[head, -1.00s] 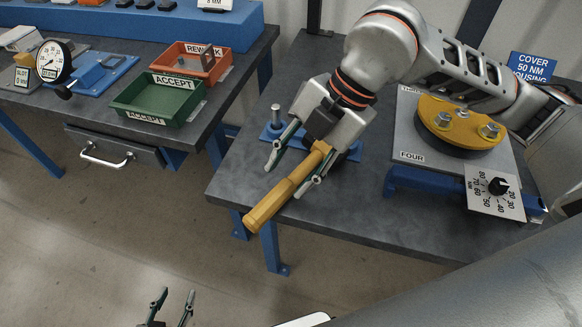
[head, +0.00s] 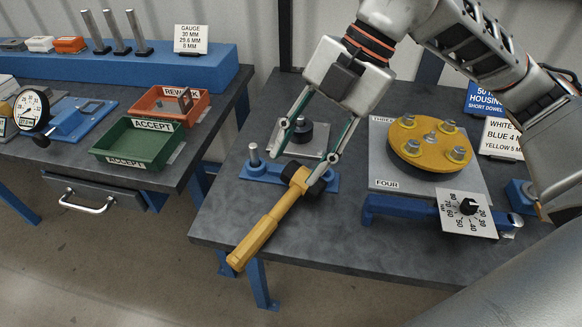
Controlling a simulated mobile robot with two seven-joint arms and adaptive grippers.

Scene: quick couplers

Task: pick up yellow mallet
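The yellow mallet (head: 263,226) lies at the front left of the right-hand table. Its head, with a dark face, is by the blue holder (head: 262,171), and its handle points down-left across the table's front edge in the picture. Whether the holder bears its weight I cannot tell. My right gripper (head: 304,160) is open and empty, its two green-lined fingers spread just behind and above the mallet head. I cannot tell whether a fingertip touches the mallet. My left gripper is out of view.
Right of the mallet are a grey plate (head: 383,152) with a yellow flange (head: 432,142), a blue torque wrench (head: 400,208) and a dial card (head: 467,214). A grey block with a black knob (head: 299,133) stands behind. Green (head: 137,142) and red (head: 168,103) trays are on the left bench.

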